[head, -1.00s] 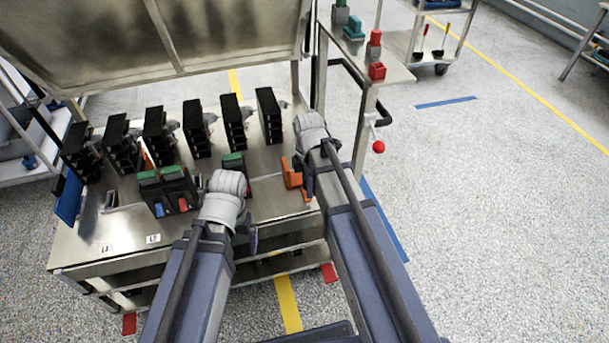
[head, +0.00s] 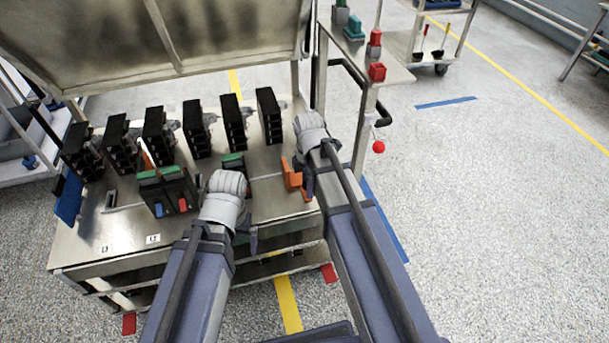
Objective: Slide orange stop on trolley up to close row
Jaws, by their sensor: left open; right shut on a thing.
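The orange stop (head: 291,174) stands near the right end of the trolley top (head: 125,222). My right gripper (head: 307,184) is at its right side and shut on it; the arm hides much of the contact. Two breakers with green tops, one of them the front breaker (head: 158,190), stand side by side left of centre. Another green-topped breaker (head: 235,163) is partly hidden behind my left wrist, with a gap between it and the stop. My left gripper (head: 252,240) is open and empty near the trolley's front edge, mostly hidden by its own wrist.
Several black stacked units (head: 196,135) line the back of the trolley below a raised metal panel (head: 90,35). A side shelf (head: 400,70) with a red block (head: 377,71) stands at right. A red ball knob (head: 378,147) hangs beneath it.

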